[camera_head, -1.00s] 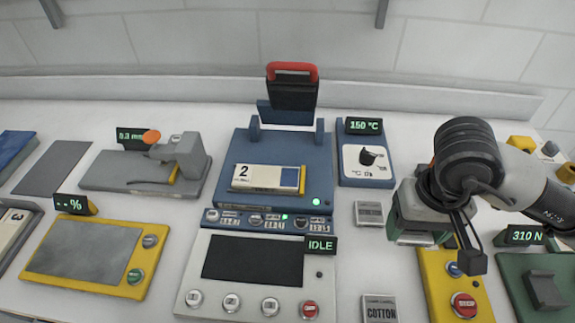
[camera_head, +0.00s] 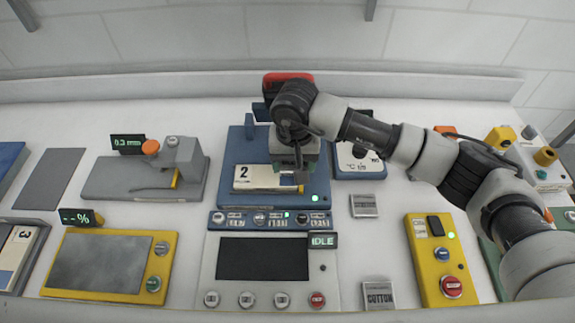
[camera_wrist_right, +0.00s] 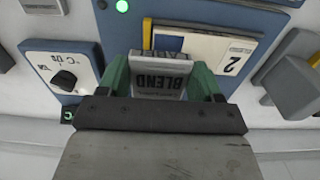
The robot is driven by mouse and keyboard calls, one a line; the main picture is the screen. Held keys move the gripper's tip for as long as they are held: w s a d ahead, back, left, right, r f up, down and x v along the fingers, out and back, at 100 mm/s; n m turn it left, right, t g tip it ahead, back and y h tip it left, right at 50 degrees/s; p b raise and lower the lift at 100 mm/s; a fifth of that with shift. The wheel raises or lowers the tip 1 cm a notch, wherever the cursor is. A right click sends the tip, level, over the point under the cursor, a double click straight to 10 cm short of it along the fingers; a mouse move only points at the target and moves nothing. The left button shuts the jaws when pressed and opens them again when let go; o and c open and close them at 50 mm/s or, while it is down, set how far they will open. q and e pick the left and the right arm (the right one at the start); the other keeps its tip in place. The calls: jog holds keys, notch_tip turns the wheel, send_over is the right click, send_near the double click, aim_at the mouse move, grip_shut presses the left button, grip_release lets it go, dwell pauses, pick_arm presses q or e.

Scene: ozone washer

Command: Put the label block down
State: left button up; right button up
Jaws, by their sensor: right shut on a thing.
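The label block (camera_wrist_right: 160,83), a grey block marked BLEND, sits between the green fingers of my right gripper (camera_wrist_right: 160,76) in the right wrist view. In the head view my right gripper (camera_head: 297,166) is above the right end of the white sample strip marked 2 (camera_head: 256,177), which lies on the blue machine (camera_head: 242,198). The strip also shows beside the block in the wrist view (camera_wrist_right: 204,48). The gripper and arm mostly hide the block in the head view, and I cannot tell whether it touches the blue plate. My left gripper is not in view.
A COTTON block (camera_head: 378,295) and another grey label block (camera_head: 363,205) lie on the bench right of the IDLE control panel (camera_head: 215,285). The dial unit (camera_head: 358,172) stands close right of the blue machine. The red-handled lid (camera_head: 286,78) stands raised behind.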

aim_at(288, 180)
jog(key=shift+w+a+f, duration=0.3)
jog(key=shift+a+f, duration=0.1)
jog(key=shift+a, duration=0.25)
notch_tip(288, 180, down, 3)
jog(key=shift+f+p, duration=0.1)
jog(key=shift+p, duration=0.95)
jog(key=shift+f, duration=0.45)
jog(key=shift+f+b, duration=0.2)
jog(key=shift+b, duration=0.15)
jog(key=o, duration=1)
jog(key=shift+c, duration=0.2)
jog(key=shift+r, duration=0.1)
